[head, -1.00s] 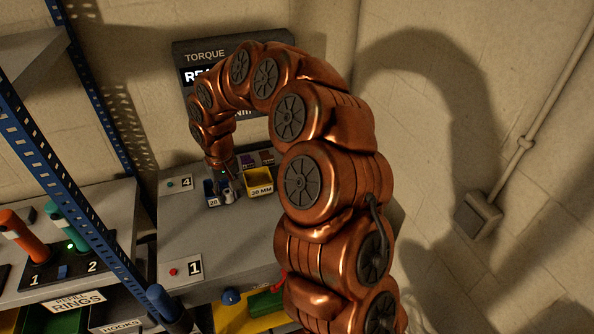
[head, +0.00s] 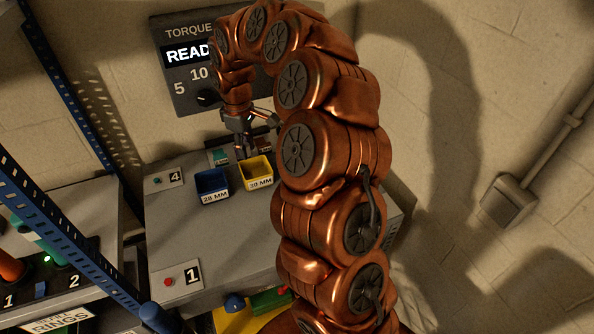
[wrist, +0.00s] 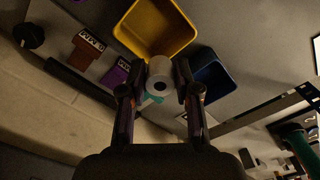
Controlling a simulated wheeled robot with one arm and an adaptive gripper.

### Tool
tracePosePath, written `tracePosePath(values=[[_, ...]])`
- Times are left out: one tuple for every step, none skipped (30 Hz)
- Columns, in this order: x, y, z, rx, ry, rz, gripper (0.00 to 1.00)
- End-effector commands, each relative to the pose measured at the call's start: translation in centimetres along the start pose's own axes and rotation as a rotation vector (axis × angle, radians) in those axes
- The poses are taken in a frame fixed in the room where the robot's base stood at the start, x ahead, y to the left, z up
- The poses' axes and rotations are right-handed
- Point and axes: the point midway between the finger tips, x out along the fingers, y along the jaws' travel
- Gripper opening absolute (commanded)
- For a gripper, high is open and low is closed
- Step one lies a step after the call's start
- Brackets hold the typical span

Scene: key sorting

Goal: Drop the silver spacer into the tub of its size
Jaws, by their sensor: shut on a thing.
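My gripper (head: 242,152) is raised above the back of the bench, near the back edge of the yellow tub. In the wrist view my gripper (wrist: 160,85) is shut on the silver spacer (wrist: 159,84), a short pale cylinder with a dark hole. The spacer is too small to make out in the head view. The yellow tub (head: 258,182), whose label seems to read 20 MM, also shows in the wrist view (wrist: 150,50), just beyond the spacer. The blue tub (head: 213,195), labelled 28 MM, stands left of it; it also shows in the wrist view (wrist: 222,92).
The torque panel (head: 185,75) stands behind the bench. Purple (wrist: 117,73) and brown (wrist: 85,52) pieces lie beside the yellow tub in the wrist view. Buttons marked 4 (head: 168,179) and 1 (head: 183,276) sit to the left.

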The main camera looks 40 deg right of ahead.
Motion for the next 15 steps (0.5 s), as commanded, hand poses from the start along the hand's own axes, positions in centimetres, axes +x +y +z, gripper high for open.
tracePosePath(values=[[0.4, 0.8, 0.6, -0.041, 0.002, 0.002, 0.0], [0.4, 1.2, 0.9, -0.07, 0.002, 0.002, 0.0], [0.3, 1.7, 1.4, -0.109, 0.001, 0.002, 0.0], [0.3, 2.0, 1.7, -0.138, 0.001, 0.002, 0.0], [0.3, 2.4, 2.1, -0.167, 0.0, 0.002, 0.0], [0.2, 2.9, 2.6, -0.206, 0.0, 0.002, 0.0], [0.2, 3.3, 3.0, -0.236, 0.0, 0.002, 0.0], [0.2, 3.6, 3.3, -0.266, 0.0, 0.002, 0.0], [0.2, 4.1, 3.8, -0.304, 0.001, 0.002, 0.0], [0.2, 4.4, 4.2, -0.335, 0.002, 0.002, 0.0], [0.2, 4.7, 4.5, -0.364, 0.002, 0.002, 0.0], [0.1, 5.1, 5.0, -0.404, 0.003, 0.001, 0.0], [0.1, 5.4, 5.4, -0.433, 0.003, 0.001, 0.0], [0.1, 5.7, 5.8, -0.463, 0.003, 0.0, 0.0], [0.1, 6.1, 6.3, -0.502, 0.003, -0.001, 0.0]])
